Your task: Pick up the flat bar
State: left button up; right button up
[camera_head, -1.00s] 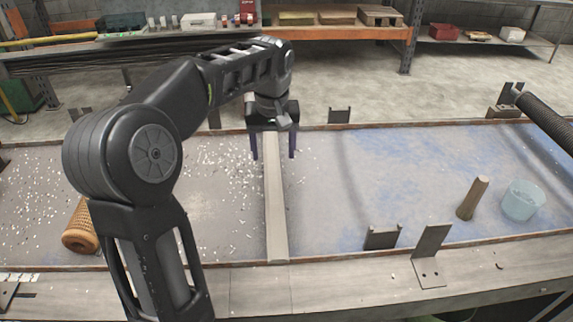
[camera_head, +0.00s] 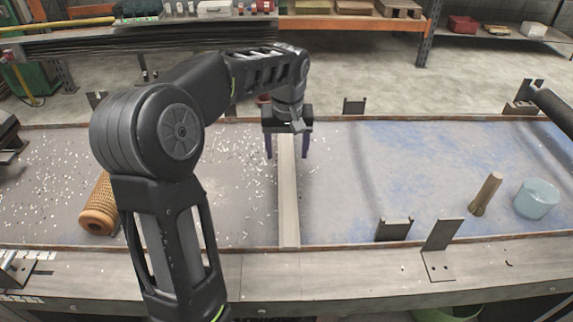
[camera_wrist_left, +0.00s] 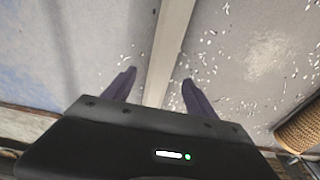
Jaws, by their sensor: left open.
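The flat bar (camera_head: 288,205) is a long, pale grey strip lying across the blue-grey table from front to back. In the left wrist view the bar (camera_wrist_left: 168,50) runs up between the two fingers. My left gripper (camera_head: 287,156) is open above the far part of the bar, with one finger on each side of it. Its fingers in the left wrist view (camera_wrist_left: 155,82) are apart with nothing held between them. The far end of the bar is hidden behind the gripper in the head view. My right gripper is not in view.
An orange-brown mesh tube (camera_head: 98,207) lies at the left. Metal brackets (camera_head: 440,248) sit along the front edge. White specks litter the table left of the bar.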

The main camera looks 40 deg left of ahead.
aim_at(286, 164)
pick_arm(q)
jog(key=f, duration=0.4)
jog(key=shift+w+a+p, duration=0.25)
jog(key=shift+p, duration=0.1)
grip_shut()
dwell(0.7)
jog(key=shift+r, duration=0.1)
